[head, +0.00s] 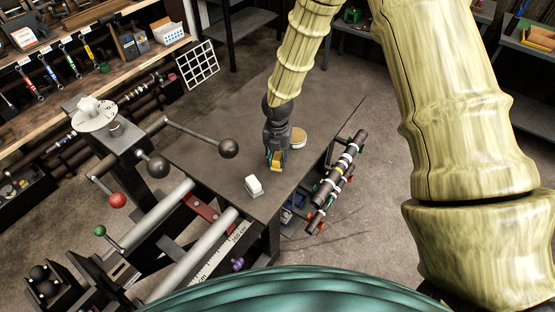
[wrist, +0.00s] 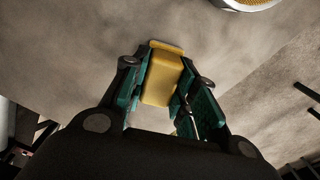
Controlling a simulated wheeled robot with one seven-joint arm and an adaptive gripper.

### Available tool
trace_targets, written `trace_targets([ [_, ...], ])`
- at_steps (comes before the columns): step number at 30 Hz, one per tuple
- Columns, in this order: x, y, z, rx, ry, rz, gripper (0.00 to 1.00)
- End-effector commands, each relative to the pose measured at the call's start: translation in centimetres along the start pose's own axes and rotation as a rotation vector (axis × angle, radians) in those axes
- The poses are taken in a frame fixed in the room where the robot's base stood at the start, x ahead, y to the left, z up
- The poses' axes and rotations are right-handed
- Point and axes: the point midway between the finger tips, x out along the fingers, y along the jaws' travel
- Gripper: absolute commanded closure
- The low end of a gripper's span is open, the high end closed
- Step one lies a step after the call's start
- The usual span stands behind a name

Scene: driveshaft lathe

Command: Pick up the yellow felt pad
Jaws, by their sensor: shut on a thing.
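The yellow felt pad (wrist: 162,78) is a small yellow block between the two teal-lined fingers of my gripper (wrist: 160,85) in the wrist view. Both fingers press on its sides. In the head view my gripper (head: 277,162) points down over the grey tabletop, and the pad (head: 275,167) shows as a small yellow patch at the fingertips. I cannot tell whether the pad touches the tabletop or is lifted off it.
A white block (head: 254,186) lies on the grey table (head: 215,150) in front of my gripper. Machine levers with ball knobs (head: 228,148) reach over the table's left side.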

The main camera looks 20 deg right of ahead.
Motion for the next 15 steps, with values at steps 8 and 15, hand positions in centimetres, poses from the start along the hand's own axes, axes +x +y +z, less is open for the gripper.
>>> trace_targets([
  [8,-0.6,0.0,0.1,0.001,-0.001,0.001,1.00],
  [15,-2.7,0.0,0.1,0.002,-0.002,0.002,1.00],
])
